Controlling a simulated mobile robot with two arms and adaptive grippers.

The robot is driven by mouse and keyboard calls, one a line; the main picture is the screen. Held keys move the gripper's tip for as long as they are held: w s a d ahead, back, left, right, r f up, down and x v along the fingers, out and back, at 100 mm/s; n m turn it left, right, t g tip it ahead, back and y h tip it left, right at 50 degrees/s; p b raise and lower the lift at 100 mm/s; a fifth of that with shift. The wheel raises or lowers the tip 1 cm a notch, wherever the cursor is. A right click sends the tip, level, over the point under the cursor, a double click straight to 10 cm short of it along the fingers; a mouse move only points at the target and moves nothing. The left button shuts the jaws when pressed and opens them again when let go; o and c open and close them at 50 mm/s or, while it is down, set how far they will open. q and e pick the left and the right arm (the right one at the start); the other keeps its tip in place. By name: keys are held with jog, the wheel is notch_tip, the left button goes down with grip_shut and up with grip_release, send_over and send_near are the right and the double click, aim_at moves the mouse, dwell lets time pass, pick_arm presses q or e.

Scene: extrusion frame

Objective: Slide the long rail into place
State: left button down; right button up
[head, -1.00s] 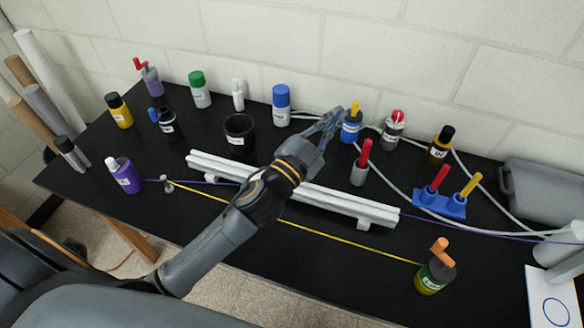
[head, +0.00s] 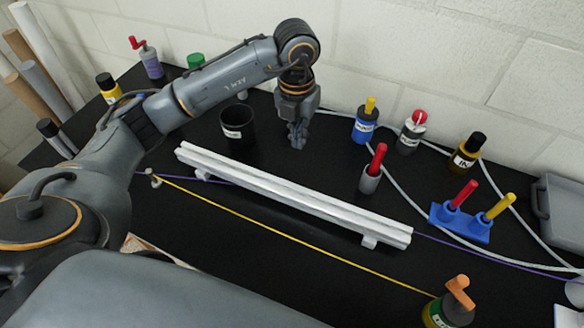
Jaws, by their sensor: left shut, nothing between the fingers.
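The long rail (head: 290,190) is a pale, ribbed, extrusion-like bar. It lies slantwise across the middle of the black table, from upper left to lower right, on small feet. My left gripper (head: 298,140) points down behind the rail, right of the black cup, apart from the rail. Its fingers are together and hold nothing. My left arm comes in from the left and arches over the table's left part, hiding several bottles. My right gripper is not in view.
A black cup (head: 238,127) stands behind the rail's left half. A red-handled grey holder (head: 371,172) stands close behind its right half. A blue stand (head: 462,222) is at the right. A yellow cord (head: 290,236) runs in front. Grey cables loop at the right.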

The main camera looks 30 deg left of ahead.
aim_at(283, 195)
pick_arm(q)
jog(key=f+p, duration=0.1)
jog(key=f, duration=0.2)
jog(key=f+p, duration=0.1)
jog(key=f, duration=0.2)
jog(key=a+f, duration=0.1)
jog(key=f, duration=0.2)
jog(key=shift+p, duration=0.4)
jog(key=s, duration=0.1)
jog(key=s+p, duration=0.2)
jog(key=shift+s+d+f, duration=0.1)
jog(key=shift+d+f, duration=0.05)
jog(key=shift+f, duration=0.1)
jog(key=shift+s, duration=0.45)
jog(key=shift+f, duration=0.1)
